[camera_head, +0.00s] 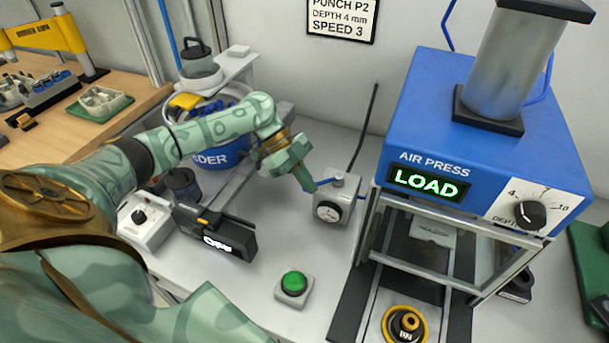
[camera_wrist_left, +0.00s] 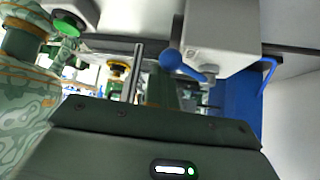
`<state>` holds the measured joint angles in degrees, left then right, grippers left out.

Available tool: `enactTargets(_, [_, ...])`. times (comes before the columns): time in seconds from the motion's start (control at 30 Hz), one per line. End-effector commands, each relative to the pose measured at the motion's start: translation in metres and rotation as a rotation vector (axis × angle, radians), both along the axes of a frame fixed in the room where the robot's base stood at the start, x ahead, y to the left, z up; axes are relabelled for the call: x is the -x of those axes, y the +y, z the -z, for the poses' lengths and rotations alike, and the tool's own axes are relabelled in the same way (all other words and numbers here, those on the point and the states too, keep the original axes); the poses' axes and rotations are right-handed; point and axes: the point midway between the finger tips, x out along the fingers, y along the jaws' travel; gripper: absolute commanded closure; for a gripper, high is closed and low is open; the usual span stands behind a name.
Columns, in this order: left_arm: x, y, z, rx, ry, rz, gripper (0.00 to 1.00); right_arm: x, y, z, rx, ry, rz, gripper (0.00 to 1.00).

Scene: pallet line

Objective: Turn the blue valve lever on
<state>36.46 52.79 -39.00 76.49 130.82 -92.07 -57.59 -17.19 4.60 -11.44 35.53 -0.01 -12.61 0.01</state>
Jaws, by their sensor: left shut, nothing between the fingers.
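The grey valve box (camera_head: 345,192) with a round gauge on its front stands on the bench, left of the air press. Its blue lever (camera_head: 327,181) sits at the top and points left, toward my gripper. My left gripper (camera_head: 309,186) is shut and empty, its tips pointing down just beside the lever's free end. I cannot tell whether they touch. In the left wrist view the blue lever (camera_wrist_left: 183,65) with its round knob shows close up below the grey box (camera_wrist_left: 225,38). My right gripper is out of view.
The blue air press (camera_head: 445,130) reads LOAD and stands right of the valve. A green button (camera_head: 293,283) sits in front, and a black display box (camera_head: 222,236) to the left. A blue feeder bowl (camera_head: 222,158) is behind my left arm. White bench is clear between button and valve.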

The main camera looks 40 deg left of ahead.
Motion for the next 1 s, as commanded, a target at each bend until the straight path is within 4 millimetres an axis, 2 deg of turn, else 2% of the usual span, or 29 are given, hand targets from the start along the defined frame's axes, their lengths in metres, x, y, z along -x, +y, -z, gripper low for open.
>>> enactTargets(0.17, [0.0,0.016,-0.011,-0.012,-0.001,-0.008,1.0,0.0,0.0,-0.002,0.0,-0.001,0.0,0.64])
enactTargets(0.7, [0.003,0.093,-0.103,-0.004,-0.004,-0.003,1.0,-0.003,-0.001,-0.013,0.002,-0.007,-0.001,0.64])
enactTargets(0.83, [0.003,0.103,-0.115,-0.004,-0.003,-0.001,1.0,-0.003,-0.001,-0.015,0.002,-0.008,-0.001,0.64])
enactTargets(1.0, [0.004,0.108,-0.12,-0.002,-0.001,0.001,1.0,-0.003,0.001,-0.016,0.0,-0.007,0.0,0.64])
